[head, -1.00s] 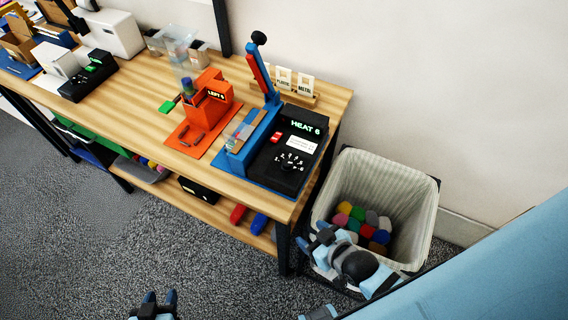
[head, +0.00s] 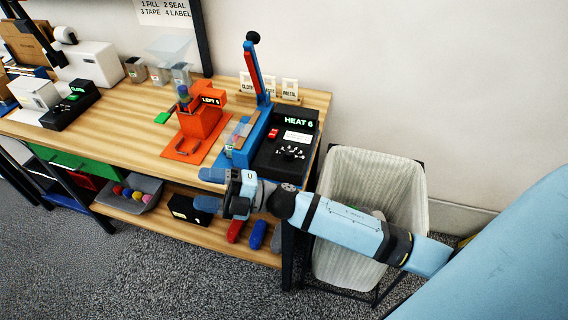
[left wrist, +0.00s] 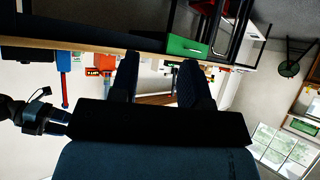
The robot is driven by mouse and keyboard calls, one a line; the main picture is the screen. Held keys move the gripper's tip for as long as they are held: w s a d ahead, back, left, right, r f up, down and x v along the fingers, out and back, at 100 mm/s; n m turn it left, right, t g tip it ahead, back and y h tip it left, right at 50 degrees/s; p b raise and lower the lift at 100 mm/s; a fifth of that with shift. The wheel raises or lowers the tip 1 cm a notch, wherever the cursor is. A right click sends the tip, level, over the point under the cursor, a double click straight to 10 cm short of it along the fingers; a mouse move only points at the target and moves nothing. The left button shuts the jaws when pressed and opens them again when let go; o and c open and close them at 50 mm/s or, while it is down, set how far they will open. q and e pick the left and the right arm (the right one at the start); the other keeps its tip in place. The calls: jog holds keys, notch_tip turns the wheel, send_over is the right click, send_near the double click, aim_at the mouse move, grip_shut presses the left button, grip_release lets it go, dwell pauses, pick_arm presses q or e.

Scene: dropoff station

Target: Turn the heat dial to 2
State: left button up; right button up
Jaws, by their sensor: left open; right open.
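The heat sealer's black control box (head: 270,160) stands at the table's right end, beside its blue press with the raised red and blue lever (head: 257,70). Its green display reads HEAT 6 (head: 299,121). The black heat dial (head: 290,153) has white numbers around it; its pointer is too small to read. My right gripper (head: 208,189) is open and empty at the table's front edge, left of the dial and nearer to me, not touching it. My left gripper is outside the head view; the left wrist view shows its open, empty fingers (left wrist: 160,82).
An orange LEFT device (head: 200,118) stands left of the sealer, with label cards (head: 270,86) behind. A lined bin (head: 345,245) stands right of the table, partly behind my right arm. The lower shelf (head: 185,228) holds a grey tray (head: 143,190) of balls.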

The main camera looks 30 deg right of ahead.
jog(key=n+g+y+b, duration=0.1)
jog(key=n+g+y, duration=0.1)
jog(key=n+g, duration=0.45)
jog(key=r+n+g+h+b, duration=0.1)
jog(key=n+g+h+b, duration=0.4)
jog(key=n+h+b, duration=1.1)
send_over(289, 152)
jog(key=p, duration=0.7)
jog(key=m+h, duration=0.3)
jog(key=h, duration=0.2)
jog(key=shift+t, duration=0.25)
notch_tip(289, 152, down, 13)
jog(key=shift+d+f, duration=0.1)
pick_arm(q)
notch_tip(289, 152, down, 8)
jog(key=d, duration=0.1)
jog(key=shift+w+f, duration=0.25)
jog(key=shift+w, duration=0.15)
